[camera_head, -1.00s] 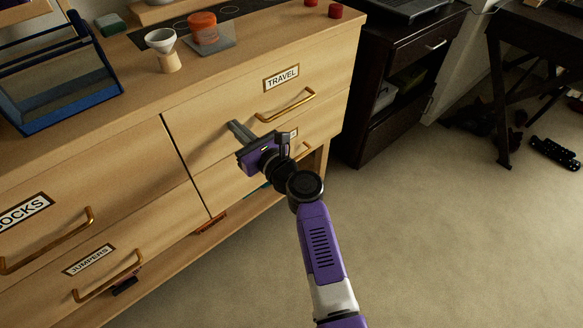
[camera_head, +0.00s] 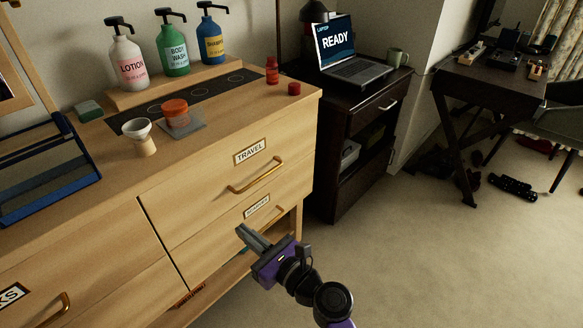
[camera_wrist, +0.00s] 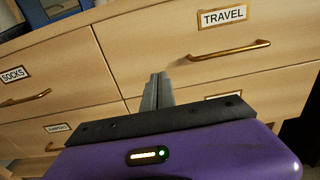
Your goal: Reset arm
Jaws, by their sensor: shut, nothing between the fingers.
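My gripper (camera_head: 249,236) is purple with grey fingers, in front of the lower right drawer of the wooden dresser (camera_head: 215,205). Its fingers are together with nothing between them. In the wrist view, the shut fingers (camera_wrist: 157,92) point at the dresser front, below and left of the TRAVEL drawer's brass handle (camera_wrist: 230,50). I cannot tell the exact gap between fingertips and drawer front. The gripper hides part of the lower drawer. The TRAVEL drawer (camera_head: 190,200) looks shut.
A dark cabinet (camera_head: 340,170) holds a laptop (camera_head: 345,52). The carpet (camera_head: 430,260) at right is mostly clear.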

